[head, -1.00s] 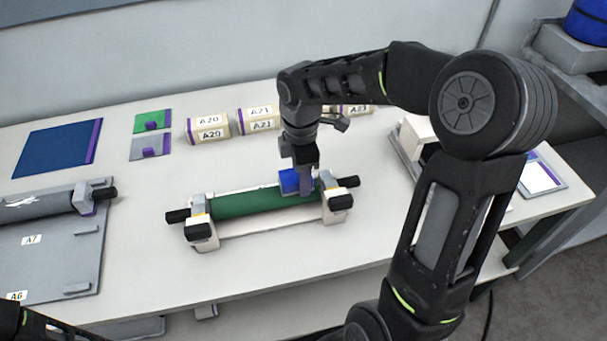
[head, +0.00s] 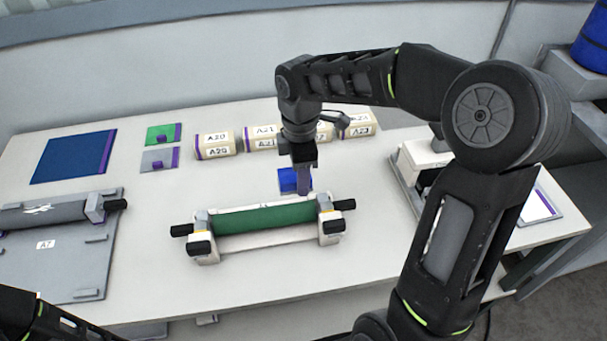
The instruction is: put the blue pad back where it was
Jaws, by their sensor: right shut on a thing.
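The blue pad (head: 287,181) is a small bright blue piece with a purple part at its right side. My right gripper (head: 303,186) points down and is shut on it. In the head view the pad shows just behind the right half of the green roller (head: 265,217), apart from the roller's surface; I cannot tell its exact height above the table. The green roller lies in a white stand with black knobs. Of my left arm only a dark part shows in the lower left corner; its gripper is out of view.
At the back left lie a dark blue sheet (head: 75,157), a green pad (head: 160,134) and a grey pad (head: 158,159), both with purple tabs. Several labelled cream boxes (head: 215,145) stand along the back. A grey board (head: 60,265) with a grey roller is at left.

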